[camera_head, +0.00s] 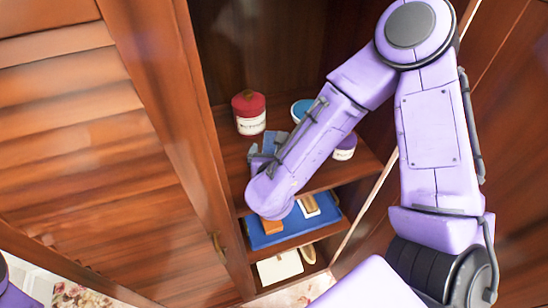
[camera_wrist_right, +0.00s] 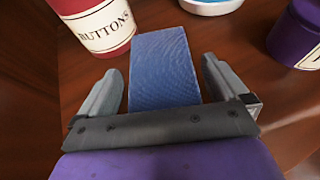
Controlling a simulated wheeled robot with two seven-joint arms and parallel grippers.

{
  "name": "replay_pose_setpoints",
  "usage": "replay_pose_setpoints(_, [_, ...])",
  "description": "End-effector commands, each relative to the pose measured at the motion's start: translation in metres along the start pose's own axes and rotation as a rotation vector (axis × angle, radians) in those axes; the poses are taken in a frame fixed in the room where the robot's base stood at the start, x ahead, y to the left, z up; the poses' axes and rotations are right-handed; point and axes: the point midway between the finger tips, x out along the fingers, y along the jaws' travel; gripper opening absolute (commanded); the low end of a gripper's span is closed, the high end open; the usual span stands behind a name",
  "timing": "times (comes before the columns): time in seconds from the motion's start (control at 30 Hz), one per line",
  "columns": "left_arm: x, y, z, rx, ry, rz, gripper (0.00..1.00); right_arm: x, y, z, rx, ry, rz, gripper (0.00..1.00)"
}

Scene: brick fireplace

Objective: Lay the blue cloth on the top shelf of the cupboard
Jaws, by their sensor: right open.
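The blue cloth (camera_wrist_right: 163,75) is a folded flat strip on the wooden top shelf (camera_wrist_right: 80,68) of the cupboard. In the head view a bit of the cloth (camera_head: 271,142) shows just beyond my right gripper (camera_head: 261,157). In the wrist view my right gripper (camera_wrist_right: 160,66) is open, with one finger on each side of the cloth and a visible gap on both sides. The cloth seems to lie flat on the shelf. My right forearm hides part of the top shelf. My left gripper is out of view.
A red jar labelled BUTTONS (camera_wrist_right: 98,27) stands left of the cloth. A white-and-blue round container (camera_wrist_right: 212,4) and a purple jar (camera_wrist_right: 296,35) stand behind and right. The louvred door (camera_head: 90,130) is left.

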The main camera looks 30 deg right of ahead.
Motion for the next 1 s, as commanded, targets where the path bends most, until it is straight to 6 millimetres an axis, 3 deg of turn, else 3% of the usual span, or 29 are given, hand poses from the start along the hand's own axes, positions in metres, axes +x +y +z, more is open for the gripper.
replay_pose_setpoints(0.13, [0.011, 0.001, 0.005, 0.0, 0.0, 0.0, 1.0, -0.031, 0.001, -0.003, -0.001, -0.002, 0.007, 1.0])
replay_pose_setpoints(0.2, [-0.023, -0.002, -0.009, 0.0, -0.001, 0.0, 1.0, -0.052, 0.001, 0.011, -0.012, 0.002, 0.004, 1.0])
replay_pose_setpoints(0.5, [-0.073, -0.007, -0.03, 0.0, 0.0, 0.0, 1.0, -0.106, 0.001, 0.006, -0.006, 0.001, 0.004, 1.0])
replay_pose_setpoints(0.7, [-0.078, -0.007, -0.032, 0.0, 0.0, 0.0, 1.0, -0.119, 0.0, 0.001, -0.002, 0.001, 0.002, 1.0])
replay_pose_setpoints(1.0, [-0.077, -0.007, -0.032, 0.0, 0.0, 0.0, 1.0, -0.118, 0.0, -0.001, -0.001, 0.0, 0.002, 1.0])
